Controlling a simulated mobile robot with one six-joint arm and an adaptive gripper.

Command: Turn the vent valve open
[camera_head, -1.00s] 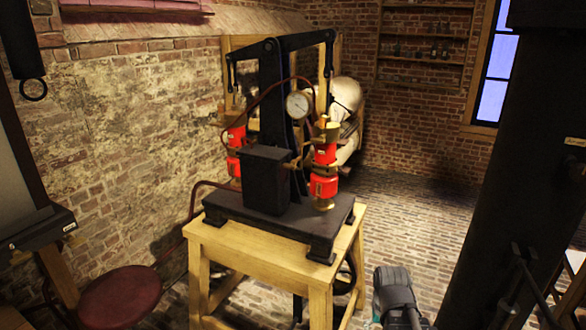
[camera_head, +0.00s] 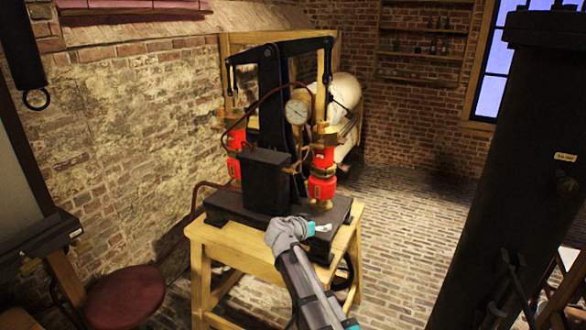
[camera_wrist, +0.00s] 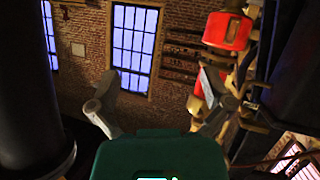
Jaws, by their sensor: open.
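The black pump (camera_head: 268,180) carries a round white gauge (camera_head: 296,111) and red cylinders with brass fittings. The right red cylinder (camera_head: 322,186) also shows at the upper right of the wrist view (camera_wrist: 227,31). I cannot make out for sure which of the small brass fittings (camera_head: 306,152) is the vent valve, or how its handle is turned. My gripper (camera_head: 325,229) is in front of the pump's base, below the right cylinder. In the wrist view its fingers (camera_wrist: 153,92) are spread, with nothing held between them. The right finger overlaps the brass parts in that picture.
The pump stands on a wooden table (camera_head: 240,254). A dark red round stool (camera_head: 123,296) is at the lower left. A large black column (camera_head: 520,160) rises on the right. The brick floor (camera_head: 410,230) between table and column is clear.

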